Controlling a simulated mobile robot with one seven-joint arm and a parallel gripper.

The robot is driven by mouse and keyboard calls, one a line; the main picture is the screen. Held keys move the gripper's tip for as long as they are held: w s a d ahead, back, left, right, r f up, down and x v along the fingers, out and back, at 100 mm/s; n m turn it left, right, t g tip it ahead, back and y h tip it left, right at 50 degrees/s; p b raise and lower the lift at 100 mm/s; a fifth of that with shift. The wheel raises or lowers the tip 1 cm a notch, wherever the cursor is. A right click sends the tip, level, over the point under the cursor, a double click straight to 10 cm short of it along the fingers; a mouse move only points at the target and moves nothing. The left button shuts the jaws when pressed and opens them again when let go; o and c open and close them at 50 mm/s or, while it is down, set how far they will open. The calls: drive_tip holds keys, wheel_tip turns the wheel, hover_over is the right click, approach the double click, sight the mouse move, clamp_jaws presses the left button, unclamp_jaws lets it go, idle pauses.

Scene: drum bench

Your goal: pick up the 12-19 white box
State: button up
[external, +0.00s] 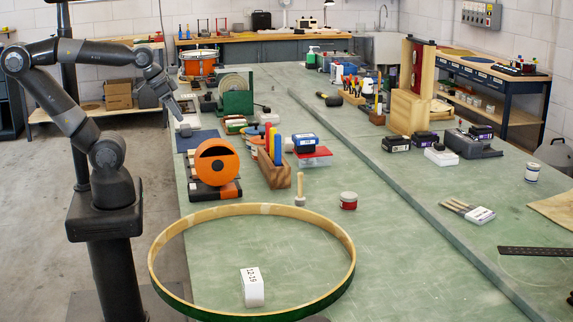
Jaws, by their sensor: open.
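The white box (252,287) marked 12-19 stands on the green bench (380,268) at the near side. It is inside a large wooden hoop (348,262) with a green outer face, and the hoop surrounds it. My gripper (181,113) is open, at the far left part of the bench, well away from the box. It hangs near the bench's left edge, pointing down. The fingertips are small in the picture, and I see nothing held between them.
An orange round-bodied device (217,162), a wooden block with coloured handles (277,172), a small mallet (300,188) and a red tin (348,201) stand beyond the hoop. A brush (468,211) lies right. The bench between hoop and brush is clear.

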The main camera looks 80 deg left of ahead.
drive_tip(key=shift+c, duration=0.8)
